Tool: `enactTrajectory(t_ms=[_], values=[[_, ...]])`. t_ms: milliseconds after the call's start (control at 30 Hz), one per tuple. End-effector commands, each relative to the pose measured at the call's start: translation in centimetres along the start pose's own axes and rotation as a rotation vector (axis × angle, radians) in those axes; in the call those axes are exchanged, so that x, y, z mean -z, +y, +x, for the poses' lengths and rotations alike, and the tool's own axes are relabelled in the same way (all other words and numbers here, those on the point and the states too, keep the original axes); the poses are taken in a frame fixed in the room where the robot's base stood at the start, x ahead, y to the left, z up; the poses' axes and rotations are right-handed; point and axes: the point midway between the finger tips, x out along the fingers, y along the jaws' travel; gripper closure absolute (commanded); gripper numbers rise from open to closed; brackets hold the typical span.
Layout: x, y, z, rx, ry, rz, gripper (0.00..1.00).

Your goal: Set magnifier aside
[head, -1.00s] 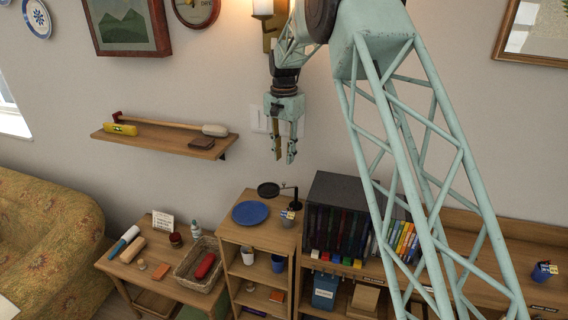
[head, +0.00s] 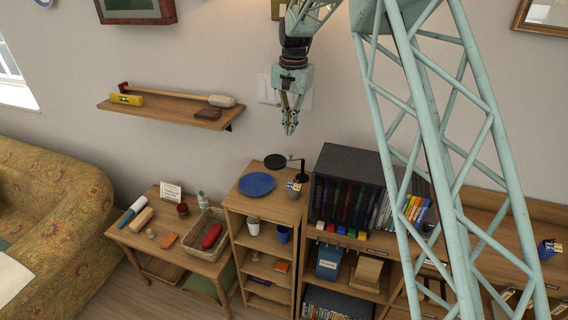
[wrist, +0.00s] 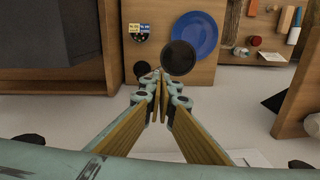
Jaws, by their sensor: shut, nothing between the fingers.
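The magnifier, a black round disc (head: 276,161) on a thin dark stand, is on top of the narrow wooden shelf unit, at its back edge near the wall. In the wrist view its disc (wrist: 179,57) shows just beyond my fingertips, and its dark round base (wrist: 142,69) lies to the left. My gripper (head: 289,131) hangs in the air above the unit, close to the wall, pointing down, shut and empty. In the wrist view its fingers (wrist: 160,76) meet at the tips. They look apart from the magnifier; the height gap is hard to judge.
A wall shelf (head: 165,113) holds a mallet and a yellow level. A side table with a basket (head: 190,244) stands left.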

Motion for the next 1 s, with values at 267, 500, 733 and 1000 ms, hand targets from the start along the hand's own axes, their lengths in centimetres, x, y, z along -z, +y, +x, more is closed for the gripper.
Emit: enactTrajectory(t_ms=[267, 500, 733, 1000], values=[[-3.0, 0.8, 1.3, 0.073, 0.053, -0.235, 1.0], [-5.7, 1.9, 2.1, 0.118, 0.123, -0.441, 1.0], [-8.3, 3.6, 2.8, 0.138, 0.203, -0.628, 1.0], [-10.8, 5.7, 3.3, 0.132, 0.286, -0.8, 1.0]])
